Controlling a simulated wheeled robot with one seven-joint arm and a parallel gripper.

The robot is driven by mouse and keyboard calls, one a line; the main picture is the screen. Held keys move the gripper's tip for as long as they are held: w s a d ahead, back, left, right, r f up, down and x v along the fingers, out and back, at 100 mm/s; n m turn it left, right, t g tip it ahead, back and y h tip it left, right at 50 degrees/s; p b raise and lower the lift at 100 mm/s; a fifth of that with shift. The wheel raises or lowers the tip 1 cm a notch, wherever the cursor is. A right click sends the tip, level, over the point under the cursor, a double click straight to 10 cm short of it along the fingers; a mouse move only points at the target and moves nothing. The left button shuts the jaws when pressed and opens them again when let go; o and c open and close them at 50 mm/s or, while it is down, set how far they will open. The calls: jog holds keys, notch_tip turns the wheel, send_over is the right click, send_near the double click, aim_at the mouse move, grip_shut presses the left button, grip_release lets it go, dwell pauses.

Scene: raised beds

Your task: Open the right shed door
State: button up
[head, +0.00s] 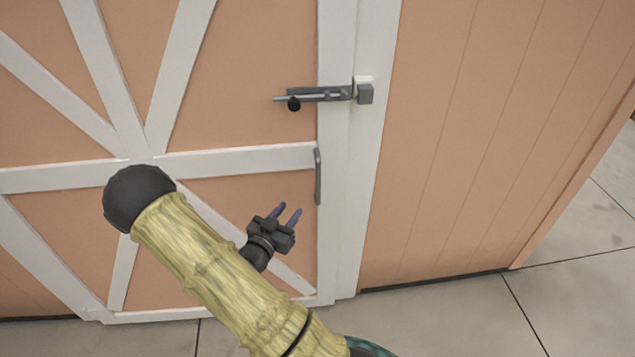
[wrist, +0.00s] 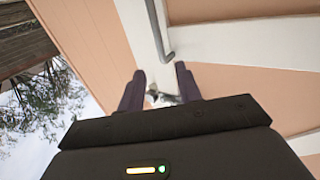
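The shed door (head: 240,160) has peach panels and white trim and looks shut, flush with the white post at its right edge. A grey vertical bar handle (head: 318,177) is on its right edge; the handle also shows in the wrist view (wrist: 165,35), beyond my fingertips. A dark slide bolt (head: 318,95) with a black knob sits above the handle. I cannot tell whether the bolt is in its grey keeper (head: 364,93). My gripper (head: 288,210) is open and empty, left of and slightly below the handle, apart from it. Its two dark fingers (wrist: 160,80) are spread in the wrist view.
A peach plank wall (head: 470,140) runs to the right of the post. The paved floor (head: 570,310) in front of the wall is clear at the lower right. Sky and tree branches (wrist: 50,110) show at the left of the wrist view.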

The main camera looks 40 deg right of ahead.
aim_at(316, 176)
jog(key=shift+s+r, duration=0.1)
jog(key=shift+r, duration=0.05)
jog(key=shift+d, duration=0.15)
jog(key=p+x, duration=0.4)
jog(key=x, duration=1.3)
jog(key=shift+d, duration=0.15)
grip_shut()
